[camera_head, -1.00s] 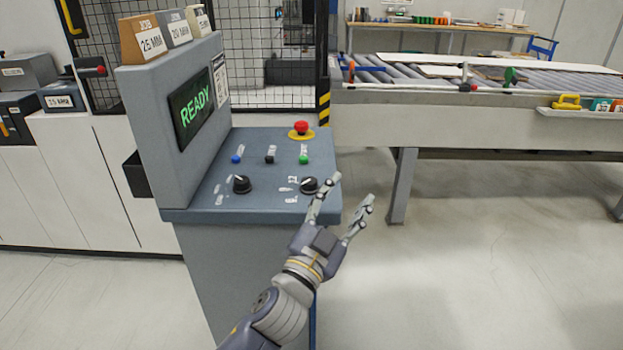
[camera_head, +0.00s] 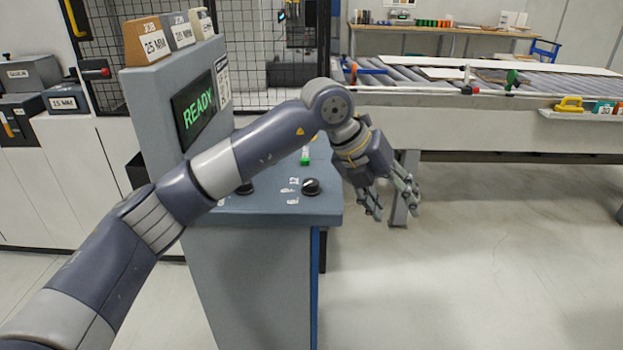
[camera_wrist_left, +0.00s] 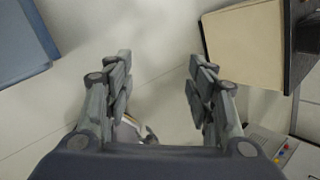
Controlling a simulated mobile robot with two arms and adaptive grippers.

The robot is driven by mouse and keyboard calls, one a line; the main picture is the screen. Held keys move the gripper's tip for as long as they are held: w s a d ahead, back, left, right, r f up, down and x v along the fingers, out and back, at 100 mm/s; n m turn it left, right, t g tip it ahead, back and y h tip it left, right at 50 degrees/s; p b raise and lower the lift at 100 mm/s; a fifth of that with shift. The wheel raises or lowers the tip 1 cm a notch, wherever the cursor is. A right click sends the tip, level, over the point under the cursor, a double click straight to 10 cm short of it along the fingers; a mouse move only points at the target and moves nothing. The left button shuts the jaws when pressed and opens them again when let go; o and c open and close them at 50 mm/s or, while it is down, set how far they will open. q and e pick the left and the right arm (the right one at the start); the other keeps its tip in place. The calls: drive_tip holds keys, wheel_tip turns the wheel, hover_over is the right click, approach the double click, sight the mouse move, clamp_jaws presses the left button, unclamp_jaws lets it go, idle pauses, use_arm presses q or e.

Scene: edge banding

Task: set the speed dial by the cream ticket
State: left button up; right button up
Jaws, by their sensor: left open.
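The grey-blue console (camera_head: 262,210) has two black dials on its top. The right dial (camera_head: 311,186) shows clearly with small white marks beside it. The left dial (camera_head: 245,188) is partly covered by my left arm. The dial labels are too small to read, so I cannot tell which is for speed. My left gripper (camera_head: 392,208) is open and empty, fingers pointing down, right of the console and apart from it. In the left wrist view its fingers (camera_wrist_left: 158,85) are spread over floor.
A green button (camera_head: 305,158) shows beneath my arm. A roller conveyor (camera_head: 470,110) runs behind at the right. Floor right of the console is clear.

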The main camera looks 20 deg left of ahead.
use_arm(q)
drive_tip(key=w+a+r+n+t+y, duration=0.1)
drive_tip(key=w+a+r+y, duration=0.1)
drive_tip(key=a, duration=0.3)
drive_tip(key=w+a+r+n+y, duration=0.1)
drive_tip(key=a+r+y, duration=0.15)
drive_tip(key=a, duration=0.35)
drive_tip(key=n+y, duration=0.2)
drive_tip(key=y, duration=0.1)
approach(311, 183)
drive_tip(key=p+x, duration=0.2)
drive_tip(key=x, duration=0.5)
drive_tip(key=shift+w+a+f, duration=0.15)
drive_tip(key=shift+f, duration=0.2)
drive_tip(key=shift+w+f, duration=0.15)
drive_tip(key=shift+f, duration=0.2)
drive_tip(key=c, duration=1.1)
